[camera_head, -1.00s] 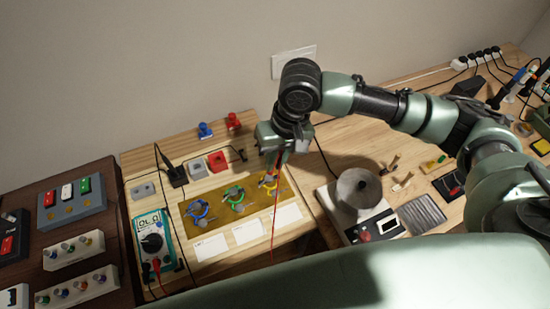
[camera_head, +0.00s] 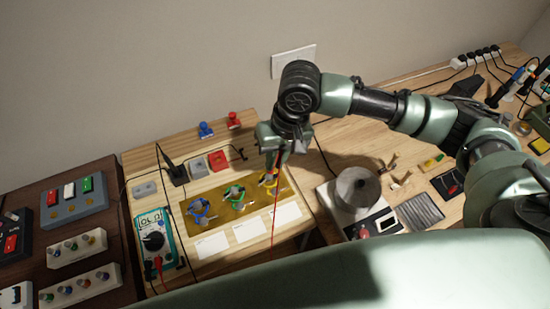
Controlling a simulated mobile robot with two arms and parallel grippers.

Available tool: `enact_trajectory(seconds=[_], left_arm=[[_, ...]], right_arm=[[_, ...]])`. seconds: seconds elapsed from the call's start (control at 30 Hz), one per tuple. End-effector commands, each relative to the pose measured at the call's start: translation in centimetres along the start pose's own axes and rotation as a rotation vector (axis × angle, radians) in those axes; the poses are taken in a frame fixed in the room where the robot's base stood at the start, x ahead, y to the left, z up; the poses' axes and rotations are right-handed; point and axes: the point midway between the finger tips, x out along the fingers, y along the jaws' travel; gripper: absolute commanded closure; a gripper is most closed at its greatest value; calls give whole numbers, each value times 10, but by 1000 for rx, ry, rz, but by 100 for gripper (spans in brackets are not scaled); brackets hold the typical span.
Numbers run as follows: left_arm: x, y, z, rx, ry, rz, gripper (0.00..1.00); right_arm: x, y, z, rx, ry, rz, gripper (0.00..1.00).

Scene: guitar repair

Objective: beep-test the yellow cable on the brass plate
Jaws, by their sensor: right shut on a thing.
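The brass plate (camera_head: 222,222) lies on the work board and carries a blue cable coil (camera_head: 198,209), a green one (camera_head: 234,194) and the yellow cable (camera_head: 268,180) at its right end. My right gripper (camera_head: 275,158) points down over the yellow cable, shut on a red probe (camera_head: 275,172). The probe tip is at or close to the yellow cable; contact cannot be told. A red lead (camera_head: 273,222) hangs from the probe. The teal multimeter (camera_head: 165,229) stands left of the plate; its display seems to read OL. My left gripper is not in view.
White cards (camera_head: 249,229) lie in front of the plate. A red block (camera_head: 218,160), a grey block (camera_head: 198,168) and a black stand (camera_head: 177,174) are behind it. A round grey pot (camera_head: 357,187) stands to the right. Switch boxes (camera_head: 75,204) fill the dark left table.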

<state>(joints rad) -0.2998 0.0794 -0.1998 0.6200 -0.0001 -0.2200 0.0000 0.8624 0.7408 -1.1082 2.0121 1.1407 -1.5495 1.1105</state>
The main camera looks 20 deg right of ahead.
Motion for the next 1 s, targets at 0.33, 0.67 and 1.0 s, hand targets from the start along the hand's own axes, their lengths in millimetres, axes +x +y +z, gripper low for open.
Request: enact_trajectory(seconds=[0.33,0.67,1.0], left_arm=[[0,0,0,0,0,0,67],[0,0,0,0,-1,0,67],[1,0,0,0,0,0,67]], right_arm=[[2,0,0,0,0,0,100],[6,1,0,0,0,0,100],[10,2,0,0,-1,-1,100]])
